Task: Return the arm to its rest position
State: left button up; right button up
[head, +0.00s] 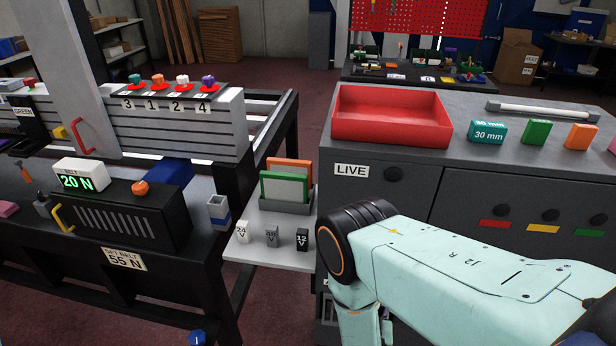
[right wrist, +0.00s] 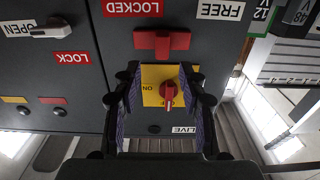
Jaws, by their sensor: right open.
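My right arm (head: 460,262) comes in from the right in the head view, bent at a dark elbow joint in front of the grey cabinet. Its gripper is hidden there. In the right wrist view my right gripper (right wrist: 160,88) is open, with one finger on each side of a yellow plate. A red rotary knob (right wrist: 168,95) on that plate shows between the fingers. Nothing is clamped, and I cannot tell how far the fingertips are from the panel. My left gripper is in neither view.
The grey cabinet (head: 400,175) carries a red tray (head: 390,128) and coloured blocks. A red bar (right wrist: 162,41) sits above the knob in the wrist view. A small shelf (head: 262,255) with boards and blocks is left of my elbow. A belt machine (head: 120,215) stands at left.

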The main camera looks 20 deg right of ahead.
jog(key=x, duration=0.7)
jog(key=shift+a, duration=0.45)
jog(key=shift+w, duration=0.1)
